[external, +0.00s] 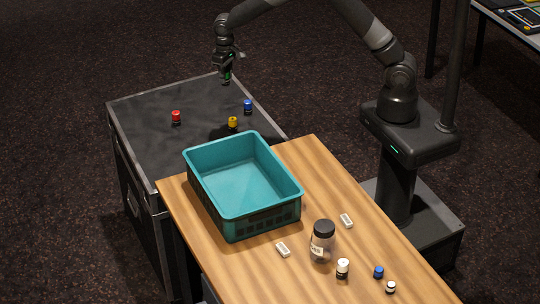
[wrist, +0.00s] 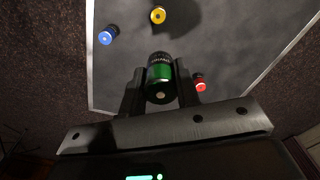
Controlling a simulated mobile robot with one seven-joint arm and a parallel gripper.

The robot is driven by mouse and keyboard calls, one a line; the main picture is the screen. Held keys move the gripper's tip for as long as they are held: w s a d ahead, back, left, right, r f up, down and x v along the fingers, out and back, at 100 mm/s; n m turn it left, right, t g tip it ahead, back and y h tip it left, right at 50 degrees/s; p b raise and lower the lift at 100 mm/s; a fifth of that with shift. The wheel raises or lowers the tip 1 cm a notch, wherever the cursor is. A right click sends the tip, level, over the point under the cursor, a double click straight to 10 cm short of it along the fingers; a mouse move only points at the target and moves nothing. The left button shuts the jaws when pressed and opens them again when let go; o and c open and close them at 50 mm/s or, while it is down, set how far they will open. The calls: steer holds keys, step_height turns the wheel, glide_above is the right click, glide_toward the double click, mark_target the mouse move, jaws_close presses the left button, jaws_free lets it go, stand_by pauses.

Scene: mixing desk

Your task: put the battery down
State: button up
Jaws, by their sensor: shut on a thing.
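A green and black battery (wrist: 160,76) is held between the two fingers of my gripper (wrist: 161,92) in the wrist view. In the external view my gripper (external: 227,78) is above the far edge of the black case, shut on the battery, whose green shows faintly at the fingertips. The battery appears to be in the air, clear of the case top. Its lower end is hard to make out. A red battery (external: 176,118), a blue battery (external: 248,106) and a yellow battery (external: 233,123) stand on the black case top (external: 150,145).
A teal crate (external: 193,184), empty, stands on the wooden table (external: 185,215) beside the case. A dark-lidded jar (external: 321,243), two white blocks and small bottles are on the table's near part. The left and middle of the case top have free room.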

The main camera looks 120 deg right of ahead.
step_height(320, 180, down, 9)
steer(key=w+a+f, duration=0.2)
steer(key=w, duration=0.1)
steer(key=w+a+f, duration=0.2)
steer(key=w, duration=0.1)
steer(key=w+a+f, duration=0.2)
steer(key=w+f, duration=0.1)
steer(key=shift+w+a, duration=0.2)
steer(key=shift+w, duration=0.2)
steer(key=shift+f, duration=1.95)
steer(key=shift+f, duration=0.15)
steer(key=o, duration=1.1)
steer(key=shift+c, duration=0.2)
